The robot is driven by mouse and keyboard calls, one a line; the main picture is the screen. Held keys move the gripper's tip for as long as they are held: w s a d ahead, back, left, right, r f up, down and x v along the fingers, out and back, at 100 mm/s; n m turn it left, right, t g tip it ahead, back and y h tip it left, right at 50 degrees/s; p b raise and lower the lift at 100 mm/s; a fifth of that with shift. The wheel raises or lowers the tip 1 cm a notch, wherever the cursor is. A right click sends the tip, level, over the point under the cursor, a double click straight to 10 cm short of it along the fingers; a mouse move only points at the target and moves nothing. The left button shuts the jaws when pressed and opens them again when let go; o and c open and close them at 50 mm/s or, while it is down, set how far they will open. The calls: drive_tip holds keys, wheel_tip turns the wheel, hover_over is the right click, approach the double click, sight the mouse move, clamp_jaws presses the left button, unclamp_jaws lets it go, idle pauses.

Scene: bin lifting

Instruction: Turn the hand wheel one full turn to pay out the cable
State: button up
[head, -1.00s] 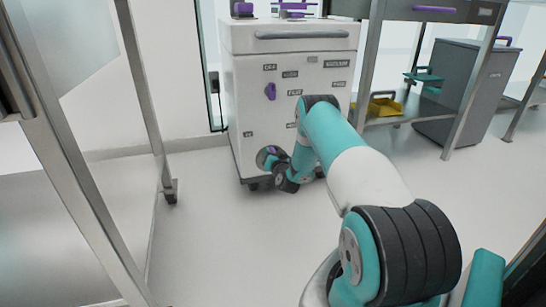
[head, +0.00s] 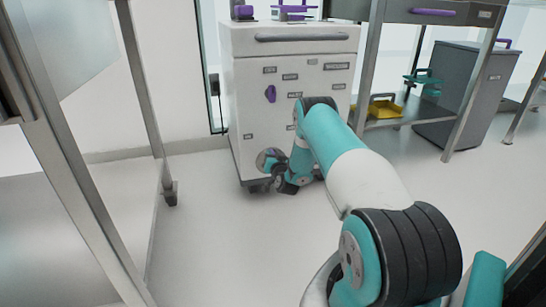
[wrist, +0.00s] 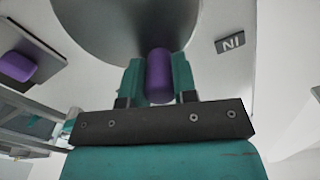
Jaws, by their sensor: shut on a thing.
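The hand wheel (head: 262,159) is a grey disc low on the front of the white cabinet. Its purple handle (wrist: 159,76) stands out from the disc near the rim in the wrist view. My gripper (wrist: 158,80) is shut on this handle, with one teal finger on each side of it. In the head view my gripper (head: 272,167) is at the lower part of the wheel, and my wrist hides some of it. No cable can be made out.
The white cabinet (head: 300,100) stands on casters and carries small labels and a purple knob (head: 270,93). A metal-framed panel is at the left. A bench with a yellow tray (head: 384,108) and a grey cabinet (head: 465,85) are at the right. The floor in front is clear.

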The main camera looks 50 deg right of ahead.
sight(260, 168)
drive_tip(key=a+n, duration=0.1)
drive_tip(key=n, duration=0.1)
drive_tip(key=w+a+f+n+p, duration=0.1)
drive_tip(key=n, duration=0.2)
drive_tip(key=a+n+p, duration=0.1)
drive_tip(key=n, duration=0.2)
drive_tip(key=shift+w+f, duration=0.25)
drive_tip(key=shift+w, duration=0.1)
drive_tip(key=n, duration=0.2)
drive_tip(key=f+n, duration=0.1)
drive_tip(key=shift+w+a, duration=0.2)
drive_tip(key=shift+a, duration=0.05)
drive_tip(key=n, duration=0.1)
drive_tip(key=f+n+b, duration=0.1)
drive_tip(key=n, duration=0.1)
drive_tip(key=f+n, duration=0.1)
drive_tip(key=shift+w+a+n, duration=0.15)
drive_tip(key=shift+a+n, duration=0.1)
drive_tip(key=shift+n, duration=0.05)
drive_tip(key=f+n+b, duration=0.1)
drive_tip(key=n, duration=0.2)
drive_tip(key=shift+f, duration=0.15)
drive_tip(key=shift+d+f+n+b, duration=0.1)
drive_tip(key=shift+f+n+b, duration=0.15)
drive_tip(key=shift+n, duration=0.35)
drive_tip(key=shift+f+n+b, duration=0.15)
drive_tip(key=shift+n+b, duration=0.15)
drive_tip(key=shift+n, duration=0.3)
